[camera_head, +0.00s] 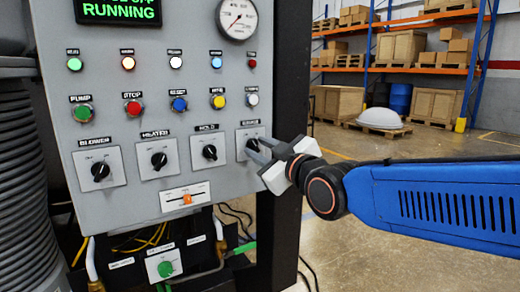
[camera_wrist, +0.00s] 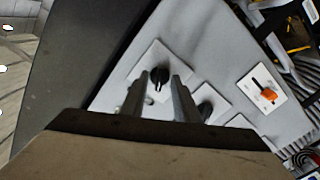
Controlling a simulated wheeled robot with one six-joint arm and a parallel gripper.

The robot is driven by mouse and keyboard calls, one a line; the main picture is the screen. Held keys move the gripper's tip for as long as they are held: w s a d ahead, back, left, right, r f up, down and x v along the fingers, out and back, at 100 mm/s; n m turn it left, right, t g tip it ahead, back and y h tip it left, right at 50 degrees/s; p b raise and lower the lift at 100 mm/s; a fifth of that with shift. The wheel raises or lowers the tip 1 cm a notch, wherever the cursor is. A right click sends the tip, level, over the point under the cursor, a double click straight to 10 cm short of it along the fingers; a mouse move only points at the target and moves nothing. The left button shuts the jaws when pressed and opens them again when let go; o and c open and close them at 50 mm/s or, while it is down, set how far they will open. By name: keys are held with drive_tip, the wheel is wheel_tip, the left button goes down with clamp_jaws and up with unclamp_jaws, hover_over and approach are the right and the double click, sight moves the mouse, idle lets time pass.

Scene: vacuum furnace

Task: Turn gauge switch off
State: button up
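The rightmost black rotary switch (camera_head: 252,145) in the lower row of the grey panel sits on a white square plate; its label is too small to read surely. My gripper (camera_head: 260,149) reaches it from the right, and its fingers partly cover the knob. In the wrist view the black knob (camera_wrist: 157,76) shows between the tips of my gripper (camera_wrist: 161,78). The fingers are apart, with a gap at the right side of the knob; whether the left finger touches it I cannot tell.
Three similar rotary switches stand to the left, the nearest one (camera_head: 209,152) close to my gripper. Push buttons, lamps and a round dial gauge (camera_head: 237,18) are above. An orange slider (camera_head: 187,199) is below. Open floor lies right of the panel.

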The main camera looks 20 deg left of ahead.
drive_tip(key=shift+s, duration=0.1)
drive_tip(key=v, duration=1.7)
drive_tip(key=shift+s+d, duration=0.1)
drive_tip(key=w+d+f+m+g+h, duration=0.15)
drive_tip(key=d+f+m+h, duration=0.25)
drive_tip(key=d+f, duration=0.5)
drive_tip(key=w+d+f+m+h, duration=0.2)
drive_tip(key=d+f+m+h, duration=0.4)
drive_tip(key=d, duration=0.5)
drive_tip(key=s+d+f+m+g+h, duration=0.3)
drive_tip(key=s+d+f+m+g, duration=0.2)
drive_tip(key=s+d+f, duration=0.8)
drive_tip(key=d+f+m, duration=0.1)
drive_tip(key=d, duration=0.2)
drive_tip(key=shift+d+h, duration=0.35)
drive_tip(key=shift+h, duration=0.05)
drive_tip(key=shift+w+r, duration=0.1)
